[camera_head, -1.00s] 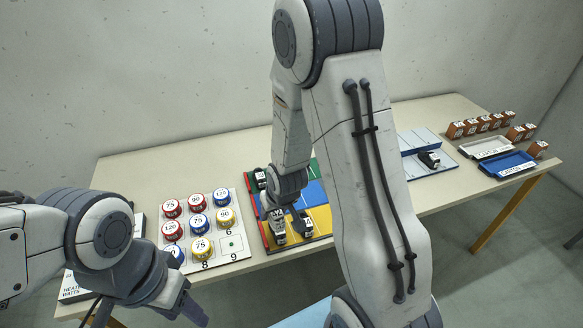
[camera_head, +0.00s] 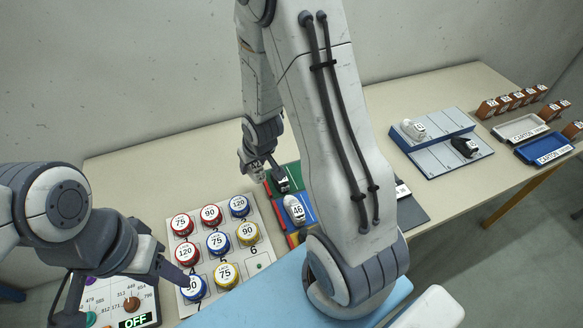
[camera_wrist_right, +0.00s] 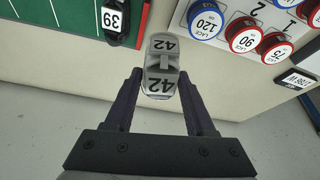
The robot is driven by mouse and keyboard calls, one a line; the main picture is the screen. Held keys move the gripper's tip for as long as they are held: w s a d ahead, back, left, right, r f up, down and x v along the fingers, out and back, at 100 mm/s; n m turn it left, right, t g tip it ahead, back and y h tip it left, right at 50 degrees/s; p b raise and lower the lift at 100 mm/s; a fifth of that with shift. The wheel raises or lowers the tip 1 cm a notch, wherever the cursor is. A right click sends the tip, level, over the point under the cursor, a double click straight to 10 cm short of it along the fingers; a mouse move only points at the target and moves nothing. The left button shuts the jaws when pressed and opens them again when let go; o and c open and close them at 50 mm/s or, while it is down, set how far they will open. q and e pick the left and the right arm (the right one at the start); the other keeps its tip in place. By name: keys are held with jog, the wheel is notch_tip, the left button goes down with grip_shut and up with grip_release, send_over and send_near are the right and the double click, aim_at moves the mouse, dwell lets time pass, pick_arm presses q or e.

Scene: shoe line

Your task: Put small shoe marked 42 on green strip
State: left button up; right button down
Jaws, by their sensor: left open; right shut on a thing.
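The small grey shoe marked 42 (camera_wrist_right: 160,70) is between the two fingers of my right gripper (camera_wrist_right: 157,85) in the right wrist view. In the head view that gripper (camera_head: 254,174) is shut on it at the left of the green strip's far end. The green strip (camera_head: 290,169) is partly hidden by my right arm; it also shows at the upper left of the right wrist view (camera_wrist_right: 55,18). A dark shoe marked 39 (camera_wrist_right: 116,18) lies at its near end. My left gripper (camera_head: 176,272) is open and empty near the left front, beside the lace board.
A pale shoe marked 46 (camera_head: 296,210) lies on the blue strip (camera_head: 310,213). Round lace tins, one a blue tin (camera_head: 239,206), stand on a white board (camera_head: 262,253) at left. A stepped grey-blue rack (camera_head: 430,160) with two shoes and carton trays (camera_head: 522,128) are at right.

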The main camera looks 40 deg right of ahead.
jog(key=s+d+f+m, duration=0.1)
jog(key=s+d, duration=0.5)
jog(key=d, duration=0.5)
jog(key=s+d+m, duration=0.1)
jog(key=s+d, duration=0.4)
jog(key=d, duration=0.6)
jog(key=shift+h, duration=0.4)
jog(key=w+a+f+b, duration=0.1)
jog(key=w+f+b, duration=0.1)
jog(key=w, duration=0.1)
jog(key=w+a+f+b, duration=0.2)
jog(key=w, duration=0.1)
jog(key=w+a+f+b, duration=0.1)
jog(key=w+a+f, duration=0.1)
jog(key=w+f, duration=0.1)
jog(key=shift+w+a+b, duration=0.2)
jog(key=shift+a+b, duration=0.05)
jog(key=shift+b, duration=0.15)
jog(key=shift+f+b, duration=1.3)
jog(key=shift+f, duration=0.45)
jog(key=shift+f, duration=0.15)
jog(key=shift+c, duration=1.2)
grip_release()
